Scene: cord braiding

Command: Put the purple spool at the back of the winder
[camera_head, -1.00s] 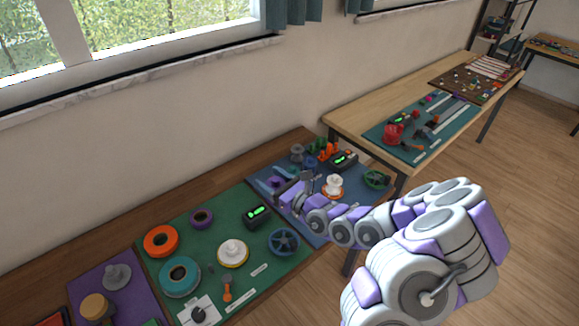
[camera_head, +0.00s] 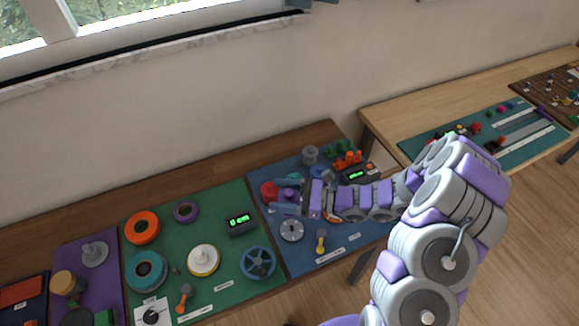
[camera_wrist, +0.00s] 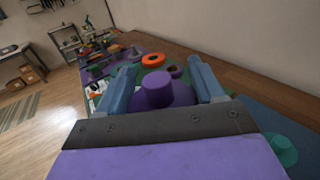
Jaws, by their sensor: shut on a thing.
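My gripper (camera_head: 284,201) reaches over the blue mat (camera_head: 300,262), its fingers pointing left. In the wrist view its two blue-grey fingers (camera_wrist: 160,85) stand on both sides of the purple spool (camera_wrist: 160,90), and they are shut on it. Part of the purple spool (camera_head: 290,193) shows between the fingers in the head view. I cannot tell for sure which device is the winder; an orange part (camera_head: 328,203) shows behind my arm, mostly hidden by it.
A grey disc (camera_head: 292,230) and a yellow-handled tool (camera_head: 321,241) lie on the blue mat's front. A red piece (camera_head: 268,191), a grey spool (camera_head: 310,155) and an orange holder (camera_head: 348,160) stand near. The green mat (camera_head: 215,292) at left is crowded.

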